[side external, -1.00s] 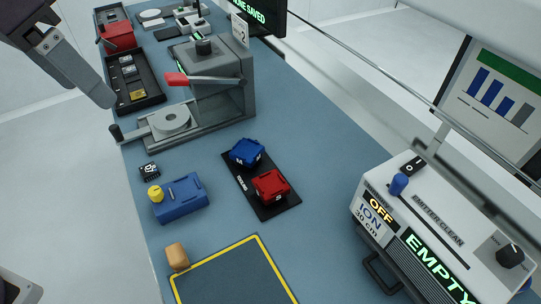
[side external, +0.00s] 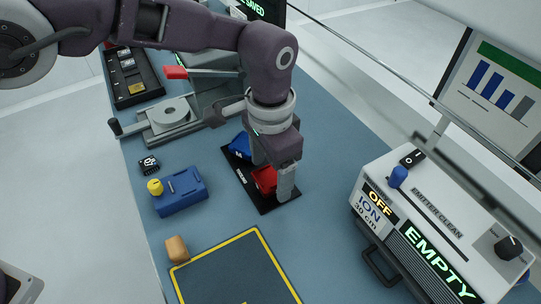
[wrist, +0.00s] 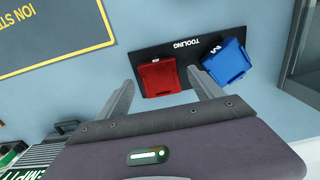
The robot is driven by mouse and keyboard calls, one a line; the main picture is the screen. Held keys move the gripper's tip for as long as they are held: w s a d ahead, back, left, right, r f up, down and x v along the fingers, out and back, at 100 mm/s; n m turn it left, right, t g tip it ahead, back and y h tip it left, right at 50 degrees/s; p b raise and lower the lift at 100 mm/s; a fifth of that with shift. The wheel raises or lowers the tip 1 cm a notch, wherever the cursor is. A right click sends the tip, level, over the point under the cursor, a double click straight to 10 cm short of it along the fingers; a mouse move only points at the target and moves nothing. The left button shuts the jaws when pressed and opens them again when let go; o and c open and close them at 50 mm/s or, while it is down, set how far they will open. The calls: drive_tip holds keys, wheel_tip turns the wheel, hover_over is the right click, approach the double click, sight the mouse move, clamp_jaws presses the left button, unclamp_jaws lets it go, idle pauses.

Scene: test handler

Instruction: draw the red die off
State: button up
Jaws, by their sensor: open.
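The red die (side external: 264,179) lies on the black tooling mat (side external: 279,207), beside the blue die (side external: 239,146). My gripper (side external: 274,183) points down over the red die, with one finger on its right side and the other partly hidden behind it. In the wrist view the red die (wrist: 158,77) sits between and just beyond the spread fingertips of my gripper (wrist: 161,80). The jaws are open, and I cannot tell whether a finger touches the die. The blue die (wrist: 227,61) is close to the right finger.
A blue block with a yellow knob (side external: 181,192) and a small black chip (side external: 149,165) lie to the left. A yellow-bordered mat (side external: 235,268) and a tan block (side external: 176,249) are in front. A grey clamp fixture (side external: 170,118) stands behind; a white ionizer (side external: 440,215) stands right.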

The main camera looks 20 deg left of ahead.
sight(270, 176)
drive_tip(key=c, duration=1.6)
drive_tip(key=shift+r, duration=0.65)
drive_tip(key=shift+r, duration=0.8)
